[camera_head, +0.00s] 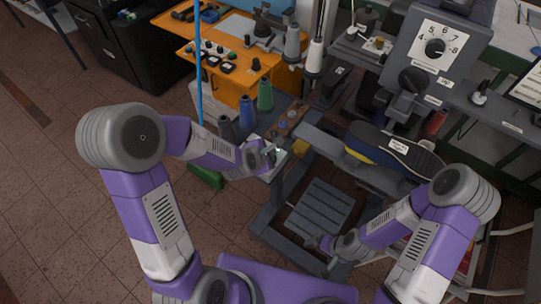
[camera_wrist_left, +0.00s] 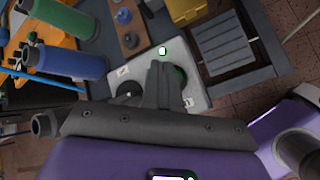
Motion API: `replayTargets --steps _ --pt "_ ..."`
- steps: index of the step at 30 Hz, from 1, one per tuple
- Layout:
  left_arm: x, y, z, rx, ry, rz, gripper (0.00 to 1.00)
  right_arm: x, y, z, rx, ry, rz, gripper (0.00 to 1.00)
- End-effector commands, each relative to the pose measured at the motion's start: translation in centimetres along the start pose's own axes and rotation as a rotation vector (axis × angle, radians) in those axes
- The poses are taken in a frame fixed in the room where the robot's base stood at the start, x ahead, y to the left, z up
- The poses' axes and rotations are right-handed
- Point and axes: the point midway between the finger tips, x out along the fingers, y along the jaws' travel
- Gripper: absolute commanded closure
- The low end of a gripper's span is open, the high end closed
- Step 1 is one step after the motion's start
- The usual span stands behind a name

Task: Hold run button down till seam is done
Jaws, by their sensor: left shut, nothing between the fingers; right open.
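A pale control box (camera_head: 294,158) stands in front of the machine. In the left wrist view the box (camera_wrist_left: 198,88) carries a green button (camera_wrist_left: 179,76), a black knob (camera_wrist_left: 128,91) and a small bright whitish-green lamp (camera_wrist_left: 162,51). My left gripper (camera_head: 270,154) is shut and empty over the box. In the left wrist view its fingertips (camera_wrist_left: 160,66) lie beside the green button and partly cover it; I cannot tell if they touch it. A dark shoe sole piece (camera_head: 398,150) with a white label lies on the machine arm. My right gripper (camera_head: 314,242) is low, near the slatted treadle, and open.
A slatted grey treadle (camera_head: 320,208) sits in the machine's base. Blue (camera_head: 247,112) and green (camera_head: 265,95) thread spools stand behind the left gripper. A dial plate (camera_head: 437,47) is on the machine head. An orange bench (camera_head: 238,85) is behind. Open tiled floor lies at left.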

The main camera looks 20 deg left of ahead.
Motion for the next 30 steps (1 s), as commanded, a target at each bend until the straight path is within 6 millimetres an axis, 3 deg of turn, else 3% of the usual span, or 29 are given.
replayTargets --steps 10,24,30 --pt "-0.1 0.1 0.1 0.001 -0.001 0.000 1.00 -0.1 -0.1 0.0 0.000 0.000 0.000 0.06" --pt "-3.2 2.4 2.4 0.001 -0.001 0.001 1.00 -3.2 -1.2 0.1 0.000 0.000 0.000 0.06" --pt "-3.5 2.5 2.6 0.001 0.000 -0.001 1.00 -3.3 -1.2 0.1 0.000 0.000 0.000 0.06"
